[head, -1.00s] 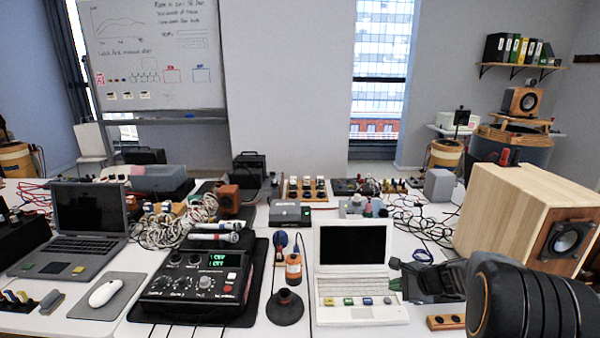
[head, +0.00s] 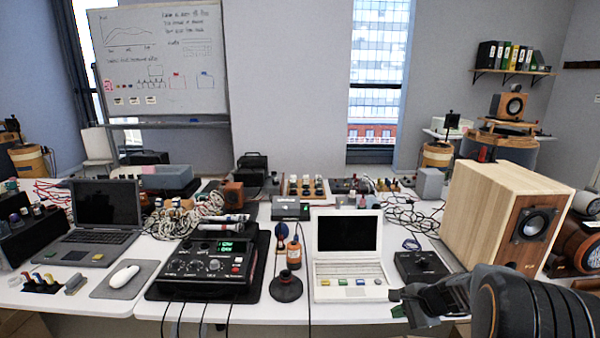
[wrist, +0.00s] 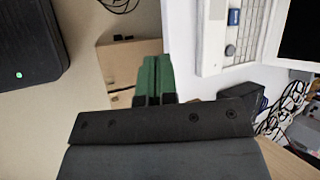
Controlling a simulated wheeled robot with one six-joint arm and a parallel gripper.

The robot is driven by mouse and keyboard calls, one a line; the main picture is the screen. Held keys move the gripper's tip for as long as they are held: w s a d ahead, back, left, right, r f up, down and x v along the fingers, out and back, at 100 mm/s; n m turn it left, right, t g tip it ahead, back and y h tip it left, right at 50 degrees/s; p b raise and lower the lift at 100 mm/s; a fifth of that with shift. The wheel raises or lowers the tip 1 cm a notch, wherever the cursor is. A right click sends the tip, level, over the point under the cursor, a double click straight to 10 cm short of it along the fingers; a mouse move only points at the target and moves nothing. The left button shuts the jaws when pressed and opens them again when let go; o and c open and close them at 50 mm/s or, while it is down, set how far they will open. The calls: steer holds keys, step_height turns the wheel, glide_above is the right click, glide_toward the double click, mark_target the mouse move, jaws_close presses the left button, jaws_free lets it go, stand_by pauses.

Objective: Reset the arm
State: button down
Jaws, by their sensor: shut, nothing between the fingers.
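My gripper (head: 400,307) is at the front edge of the white table, in front of the white laptop (head: 348,255) and to its right, in the head view. In the wrist view its two green fingers (wrist: 155,78) lie together with nothing between them. My dark arm enters the head view from the lower right corner.
A black box with a knob (head: 421,266) lies just behind my gripper. A wooden speaker (head: 483,205) stands to the right. The wrist view shows a cardboard box (wrist: 122,55) on the floor.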

steer(key=s+a+r+n+h+p, duration=0.2)
steer(key=s+a+r+n+p, duration=0.2)
steer(key=s+r+n, duration=0.4)
steer(key=s+a+r+n+g+h+p, duration=0.1)
steer(key=s+a+r+n+h+p, duration=0.2)
steer(key=s+a+r+n, duration=0.3)
steer(key=s+r+n+p, duration=0.1)
steer(key=s+r, duration=0.2)
steer(key=s, duration=0.1)
steer(key=shift+s+r+n+h+p, duration=0.2)
steer(key=shift+r+n+h+p, duration=0.1)
steer(key=shift+r+n, duration=0.1)
steer(key=c, duration=1.8)
jaws_free()
